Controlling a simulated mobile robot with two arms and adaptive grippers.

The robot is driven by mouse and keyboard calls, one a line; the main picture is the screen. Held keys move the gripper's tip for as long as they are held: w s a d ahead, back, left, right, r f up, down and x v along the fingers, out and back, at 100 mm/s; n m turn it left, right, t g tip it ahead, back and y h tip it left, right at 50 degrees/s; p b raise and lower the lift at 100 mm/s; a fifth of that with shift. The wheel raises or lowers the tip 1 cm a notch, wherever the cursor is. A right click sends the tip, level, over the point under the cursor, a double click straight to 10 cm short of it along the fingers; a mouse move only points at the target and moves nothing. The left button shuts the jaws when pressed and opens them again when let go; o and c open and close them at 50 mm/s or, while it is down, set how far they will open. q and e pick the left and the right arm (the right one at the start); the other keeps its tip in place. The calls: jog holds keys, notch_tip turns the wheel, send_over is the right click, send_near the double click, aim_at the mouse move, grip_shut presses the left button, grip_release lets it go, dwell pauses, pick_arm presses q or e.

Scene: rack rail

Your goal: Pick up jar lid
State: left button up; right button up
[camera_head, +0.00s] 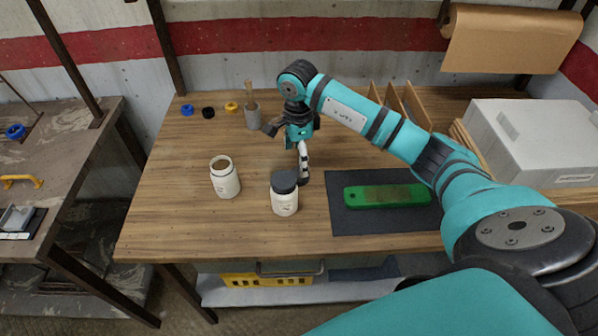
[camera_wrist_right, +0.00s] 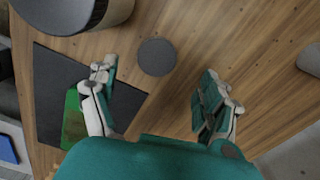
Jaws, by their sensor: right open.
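A dark grey jar lid (camera_wrist_right: 157,57) lies flat on the wooden table in the right wrist view. In the head view I cannot clearly make it out near my gripper. My right gripper (camera_head: 287,156) is open and empty. In its wrist view the two fingers (camera_wrist_right: 158,95) are spread wide, with the lid beyond them, between their lines and nearer the left finger. A white jar (camera_head: 284,203) with a dark lid on it stands in front of the gripper. Another white jar (camera_head: 225,178) stands open to its left. My left gripper is not in view.
A dark mat (camera_head: 345,221) with a green object (camera_head: 387,196) lies at right. A grey cup (camera_head: 252,118) with a brush, and blue, black and yellow rings (camera_head: 231,106) stand behind. A large white box (camera_head: 530,140) is at far right. The table's left front is clear.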

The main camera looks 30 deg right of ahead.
aim_at(300, 182)
jog(key=f, duration=0.1)
jog(key=f+p, duration=0.1)
jog(key=f, duration=0.1)
jog(key=f+p, duration=0.1)
jog(key=shift+s+f, duration=0.3)
jog(key=shift+f, duration=0.55)
jog(key=c, duration=0.9)
